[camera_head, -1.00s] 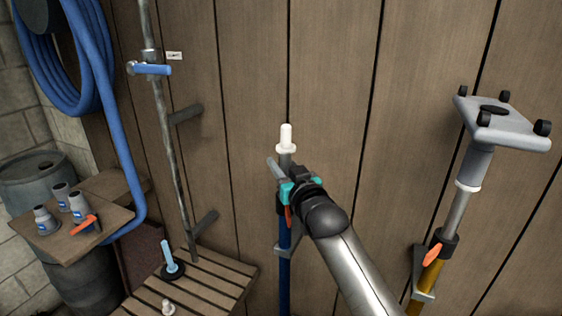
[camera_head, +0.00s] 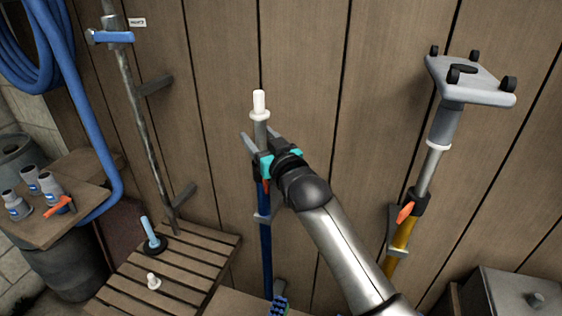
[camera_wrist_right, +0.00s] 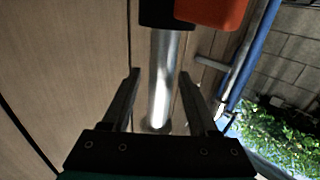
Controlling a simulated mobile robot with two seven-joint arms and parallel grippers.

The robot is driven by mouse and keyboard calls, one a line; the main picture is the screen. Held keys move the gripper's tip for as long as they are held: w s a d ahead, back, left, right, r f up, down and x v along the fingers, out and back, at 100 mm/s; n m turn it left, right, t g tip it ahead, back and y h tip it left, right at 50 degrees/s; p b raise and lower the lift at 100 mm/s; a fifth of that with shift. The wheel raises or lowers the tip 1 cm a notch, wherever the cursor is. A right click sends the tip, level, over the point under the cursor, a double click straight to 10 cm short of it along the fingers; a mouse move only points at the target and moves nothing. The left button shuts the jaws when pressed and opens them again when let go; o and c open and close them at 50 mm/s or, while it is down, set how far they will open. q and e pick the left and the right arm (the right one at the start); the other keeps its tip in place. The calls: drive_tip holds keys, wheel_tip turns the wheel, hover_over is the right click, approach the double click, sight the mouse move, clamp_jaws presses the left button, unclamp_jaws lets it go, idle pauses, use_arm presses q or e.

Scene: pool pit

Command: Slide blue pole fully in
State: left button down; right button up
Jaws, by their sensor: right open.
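The blue pole (camera_head: 266,250) stands upright against the plank wall in the head view. Its silver inner tube sticks out of the top and ends in a white tip (camera_head: 259,103). My right gripper (camera_head: 253,139) is open at the silver tube, below the white tip. In the right wrist view the bare silver tube (camera_wrist_right: 162,80) lies between the two open fingers (camera_wrist_right: 161,75), with no clear contact on it. A black collar and an orange lever (camera_wrist_right: 212,10) show at the top of that view. My left gripper is not in view.
A yellow pole (camera_head: 402,238) with a grey wheeled head (camera_head: 470,84) stands to the right. A slatted bench (camera_head: 190,262) with a light-blue handled item (camera_head: 150,235) is at lower left. A grey box (camera_head: 510,298) is at lower right. A blue hose hangs at left.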

drive_tip(key=v, duration=1.3)
drive_tip(key=shift+s+d+f, duration=0.1)
